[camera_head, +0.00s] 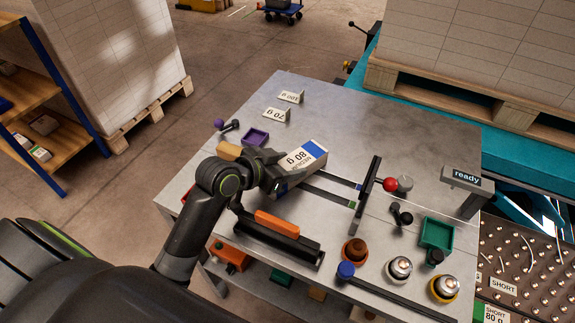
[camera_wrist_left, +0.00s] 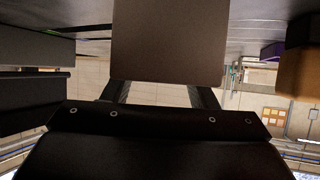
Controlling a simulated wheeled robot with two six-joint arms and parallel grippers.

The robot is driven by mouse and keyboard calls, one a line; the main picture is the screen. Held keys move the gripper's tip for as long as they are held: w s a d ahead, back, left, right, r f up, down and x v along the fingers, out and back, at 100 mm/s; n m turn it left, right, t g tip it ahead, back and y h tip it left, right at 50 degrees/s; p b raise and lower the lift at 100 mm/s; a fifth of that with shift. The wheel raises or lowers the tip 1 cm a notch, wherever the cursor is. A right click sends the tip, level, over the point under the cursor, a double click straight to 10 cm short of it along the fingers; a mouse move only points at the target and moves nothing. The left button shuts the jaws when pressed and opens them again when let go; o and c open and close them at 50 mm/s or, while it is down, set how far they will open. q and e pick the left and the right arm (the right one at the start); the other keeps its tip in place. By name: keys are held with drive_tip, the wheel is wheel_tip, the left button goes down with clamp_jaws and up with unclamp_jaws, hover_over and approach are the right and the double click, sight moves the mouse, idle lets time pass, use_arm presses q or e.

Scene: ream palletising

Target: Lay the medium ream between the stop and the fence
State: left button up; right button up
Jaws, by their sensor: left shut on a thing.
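The medium ream (camera_head: 306,158), a pale pack with a blue band and an "80 g" label, is in my left gripper (camera_head: 270,174). The gripper is shut on its near-left end. In the left wrist view the ream's brown end (camera_wrist_left: 170,40) sits between the two fingers. Whether its underside touches the table is hidden. Right of it stands a long black bar (camera_head: 366,196) beside a red knob. Nearer me lies a black block with an orange top (camera_head: 276,228). I cannot tell which one is the stop and which the fence. My right gripper is not in view.
Dark strips (camera_head: 325,196) run across the metal table (camera_head: 400,130) toward the black bar. A purple tray (camera_head: 256,137) and small label signs (camera_head: 277,114) lie farther left. A green tray (camera_head: 437,233), round knobs (camera_head: 400,267) and a "ready" sign (camera_head: 466,177) occupy the right side.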

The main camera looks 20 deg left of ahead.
use_arm(q)
drive_tip(key=o, duration=0.8)
drive_tip(key=shift+f, duration=0.1)
drive_tip(key=o, duration=0.4)
